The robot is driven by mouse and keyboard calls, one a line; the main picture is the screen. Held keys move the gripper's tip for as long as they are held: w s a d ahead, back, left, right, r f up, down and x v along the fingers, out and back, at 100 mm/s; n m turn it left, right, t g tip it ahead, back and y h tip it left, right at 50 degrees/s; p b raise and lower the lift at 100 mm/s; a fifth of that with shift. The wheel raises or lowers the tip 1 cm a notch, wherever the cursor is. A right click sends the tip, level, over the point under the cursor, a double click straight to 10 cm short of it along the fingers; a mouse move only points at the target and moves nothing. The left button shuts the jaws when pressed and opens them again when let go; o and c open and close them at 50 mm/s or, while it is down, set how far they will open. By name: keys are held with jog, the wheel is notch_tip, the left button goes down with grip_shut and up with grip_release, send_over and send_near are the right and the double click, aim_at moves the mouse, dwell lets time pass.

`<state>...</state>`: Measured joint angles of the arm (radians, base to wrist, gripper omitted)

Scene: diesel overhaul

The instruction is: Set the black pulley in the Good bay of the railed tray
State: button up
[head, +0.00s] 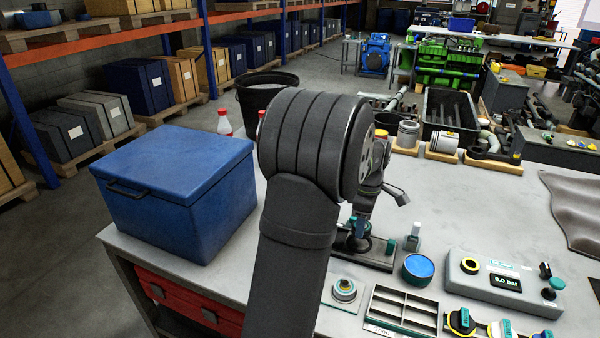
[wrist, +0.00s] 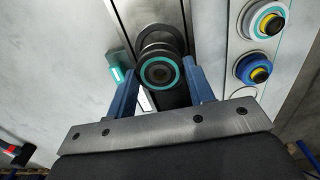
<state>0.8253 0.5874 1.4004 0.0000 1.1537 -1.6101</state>
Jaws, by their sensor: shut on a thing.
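In the wrist view my gripper (wrist: 162,84) has its two blue fingers closed on either side of a round black part with a teal ring on its face, which I take for the black pulley (wrist: 160,72). A dark round piece shows just beyond it, and I cannot tell whether they touch. The railed tray (head: 402,312) lies near the front edge of the bench, right of my arm. Its bays look empty, and a "Good" label shows on its front.
A dark stand (head: 378,262) with teal parts is under my wrist. A blue-topped round part (head: 418,268) and a grey pressure box (head: 505,280) are to its right. A small ringed part (head: 344,290) sits left of the tray. A blue chest (head: 175,190) fills the bench's left end.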

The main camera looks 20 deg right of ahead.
jog(key=s+a+r+m, duration=0.1)
jog(key=s+a+m, duration=0.1)
jog(key=s+m, duration=0.55)
jog(key=s+a+r+m, duration=0.2)
jog(key=s+m, duration=0.3)
jog(key=s, duration=0.6)
jog(key=shift+n, duration=0.25)
jog(key=shift+s+d+f, duration=0.1)
jog(key=shift+f, duration=1.45)
jog(key=shift+s+d+f, duration=0.1)
jog(key=shift+f, duration=1.4)
jog(key=shift+f, duration=0.5)
jog(key=shift+f, duration=0.6)
jog(key=o, duration=1.4)
jog(key=shift+c, duration=0.2)
notch_tip(320, 180, up, 7)
